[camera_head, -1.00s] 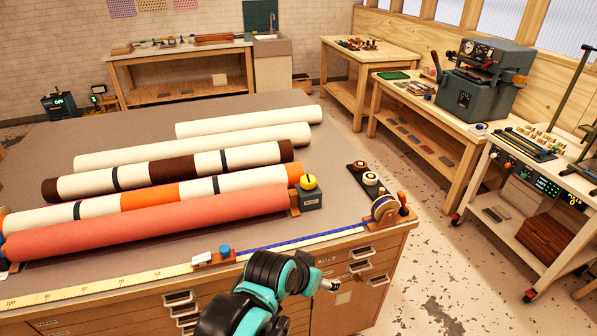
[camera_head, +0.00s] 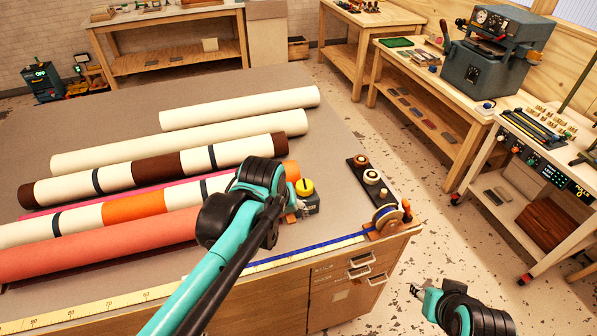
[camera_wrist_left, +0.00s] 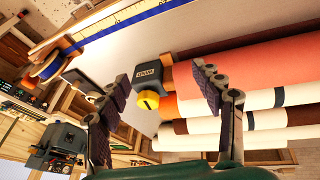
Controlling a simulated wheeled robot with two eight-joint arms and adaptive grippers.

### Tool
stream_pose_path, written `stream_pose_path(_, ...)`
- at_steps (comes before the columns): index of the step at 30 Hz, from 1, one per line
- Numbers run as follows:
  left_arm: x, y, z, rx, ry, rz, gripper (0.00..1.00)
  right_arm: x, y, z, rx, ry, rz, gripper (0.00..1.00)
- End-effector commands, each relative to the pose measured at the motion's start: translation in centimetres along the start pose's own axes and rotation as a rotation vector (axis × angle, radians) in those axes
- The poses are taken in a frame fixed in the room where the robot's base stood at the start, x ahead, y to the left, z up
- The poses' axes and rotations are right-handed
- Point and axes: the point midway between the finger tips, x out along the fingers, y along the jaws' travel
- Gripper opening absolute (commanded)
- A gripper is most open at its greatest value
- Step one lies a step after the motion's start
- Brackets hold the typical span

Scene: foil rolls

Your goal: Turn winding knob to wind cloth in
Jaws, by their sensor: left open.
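A round yellow knob (camera_head: 304,186) sits on a dark grey box (camera_head: 308,205) at the right ends of the cloth rolls. My left gripper (camera_head: 294,211) is close to the box and partly hidden by my wrist. In the left wrist view the open fingers (camera_wrist_left: 160,80) stand wide apart, with the yellow knob (camera_wrist_left: 149,100) and labelled box (camera_wrist_left: 157,73) seen between them, apart from both fingers. The coral roll (camera_head: 100,246) and the orange-striped roll (camera_head: 135,208) lie left of the box. My right gripper (camera_head: 426,292) is over the floor at lower right; its fingers are unclear.
A blue-rimmed wheel (camera_head: 386,216) stands at the table's front right corner, with small spools (camera_head: 371,177) behind it. A measuring tape (camera_head: 80,309) runs along the front edge. Cream rolls (camera_head: 240,108) lie farther back. Drawer handles (camera_head: 360,260) protrude in front.

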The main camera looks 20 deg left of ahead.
Motion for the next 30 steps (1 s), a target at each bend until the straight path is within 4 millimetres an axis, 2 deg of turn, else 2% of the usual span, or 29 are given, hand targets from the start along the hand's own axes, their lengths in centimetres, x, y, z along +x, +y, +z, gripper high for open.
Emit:
stream_pose_path(1, -0.6, 0.6, -1.1, -0.03, -0.015, -0.007, 0.66, -0.8, 0.0, -0.6, 0.0, 0.0, 0.0, 0.4)
stream_pose_path(8, -0.9, 3.2, -6.4, -0.244, -0.107, -0.066, 0.66, -3.9, 0.0, -2.8, 0.0, 0.0, 0.0, 0.4)
stream_pose_path(12, 0.1, 5.2, -10.3, -0.432, -0.179, -0.136, 0.66, -6.5, 0.0, -4.7, 0.0, 0.0, 0.0, 0.4)
stream_pose_path(15, 1.4, 6.3, -12.4, -0.557, -0.22, -0.191, 0.66, -8.1, 0.0, -5.8, 0.0, 0.0, 0.0, 0.4)
stream_pose_path(18, 2.8, 7.1, -13.7, -0.657, -0.249, -0.241, 0.66, -9.2, 0.0, -6.6, 0.0, 0.0, 0.0, 0.4)
stream_pose_path(22, 4.3, 7.5, -14.5, -0.741, -0.27, -0.286, 0.66, -10.0, 0.0, -7.1, 0.0, 0.0, 0.0, 0.4)
stream_pose_path(30, 6.9, 7.3, -14.0, -0.778, -0.278, -0.305, 0.66, -9.8, 0.0, -7.0, 0.0, 0.0, 0.0, 0.4)
